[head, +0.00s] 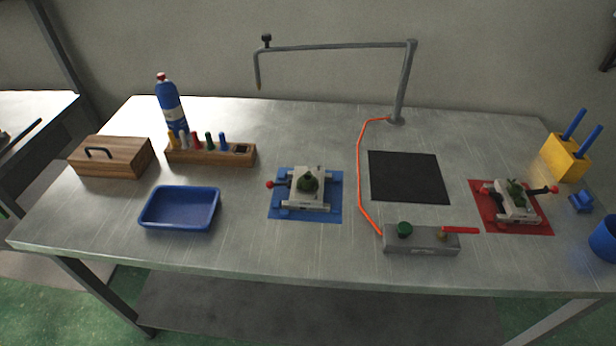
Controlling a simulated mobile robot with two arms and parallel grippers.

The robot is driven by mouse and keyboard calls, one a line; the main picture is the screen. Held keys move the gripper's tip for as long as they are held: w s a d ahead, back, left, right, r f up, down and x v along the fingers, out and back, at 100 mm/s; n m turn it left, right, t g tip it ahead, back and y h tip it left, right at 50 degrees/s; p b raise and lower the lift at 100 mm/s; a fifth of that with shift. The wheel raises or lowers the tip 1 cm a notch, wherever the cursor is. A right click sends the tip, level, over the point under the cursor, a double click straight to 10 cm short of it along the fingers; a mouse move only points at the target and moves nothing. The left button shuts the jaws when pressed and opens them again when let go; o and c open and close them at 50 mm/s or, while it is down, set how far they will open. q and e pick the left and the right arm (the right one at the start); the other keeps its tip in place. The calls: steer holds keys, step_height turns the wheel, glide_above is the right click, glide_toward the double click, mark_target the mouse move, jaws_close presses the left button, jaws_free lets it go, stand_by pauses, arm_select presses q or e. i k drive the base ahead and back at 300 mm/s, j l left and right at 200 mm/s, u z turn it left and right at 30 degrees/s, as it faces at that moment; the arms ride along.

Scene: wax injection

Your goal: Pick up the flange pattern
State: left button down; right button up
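I cannot tell for sure which piece is the flange pattern. Neither of my grippers shows in the head view.
A blue tray (180,226), wooden box (112,167), plug rack (208,158) and blue bottle (170,105) stand at left. A bent pipe stand (403,85), black pad (408,178), grey valve block (420,245) with orange hose and yellow holder (563,158) occupy the right.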

mark_target(307, 182)
steer(key=k+l+u, duration=0.1)
steer(key=l, duration=0.3)
steer(key=l+u, duration=0.15)
steer(key=l, duration=0.2)
steer(key=k+l+u, duration=0.1)
steer(key=l, duration=0.25)
steer(key=k+l+u, duration=0.1)
steer(key=l, duration=0.25)
steer(key=k+l+u, duration=0.15)
steer(key=k+l, duration=0.1)
steer(key=l, duration=0.1)
